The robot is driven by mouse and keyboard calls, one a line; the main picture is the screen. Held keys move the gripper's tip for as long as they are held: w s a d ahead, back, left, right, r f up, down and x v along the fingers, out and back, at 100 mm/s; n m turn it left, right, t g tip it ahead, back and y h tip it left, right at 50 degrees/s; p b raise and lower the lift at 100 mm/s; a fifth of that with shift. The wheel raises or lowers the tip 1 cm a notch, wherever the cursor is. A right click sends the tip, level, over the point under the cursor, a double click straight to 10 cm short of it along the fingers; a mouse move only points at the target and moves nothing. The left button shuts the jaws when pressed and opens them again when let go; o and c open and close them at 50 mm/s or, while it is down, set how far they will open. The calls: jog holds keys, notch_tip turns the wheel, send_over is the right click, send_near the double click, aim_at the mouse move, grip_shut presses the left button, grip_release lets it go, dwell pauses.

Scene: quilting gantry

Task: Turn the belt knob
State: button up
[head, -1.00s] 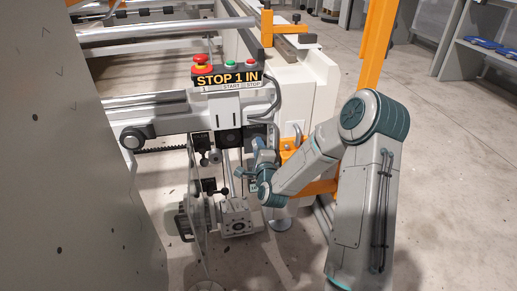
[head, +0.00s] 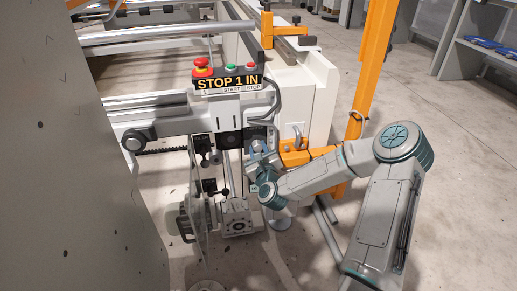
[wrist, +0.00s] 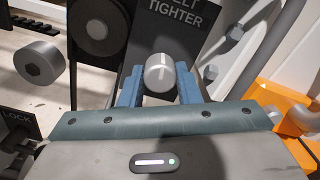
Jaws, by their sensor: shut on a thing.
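The belt knob (wrist: 159,73) is a rounded light grey knob with a white line across its face. It sits in front of a dark plate (wrist: 180,25) with white lettering, partly cut off, reading "TIGHTER". My gripper (wrist: 160,84) has its blue fingers on both sides of the knob and is shut on it. In the head view my gripper (head: 257,160) is at the front of the machine, below and right of the STOP sign; the knob is hidden there by the gripper.
A red stop button (head: 203,66) tops the sign panel (head: 228,83). An orange bracket (head: 296,152) is close right of my gripper. A round grey knob (wrist: 40,62) stands left in the wrist view.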

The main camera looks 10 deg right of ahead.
jog(key=m, duration=0.4)
jog(key=shift+m+p, duration=0.3)
jog(key=shift+p, duration=0.1)
jog(key=shift+m, duration=1.6)
jog(key=o, duration=1)
jog(key=shift+s, duration=0.1)
jog(key=s+p, duration=0.4)
jog(key=s, duration=0.9)
jog(key=shift+s, duration=0.35)
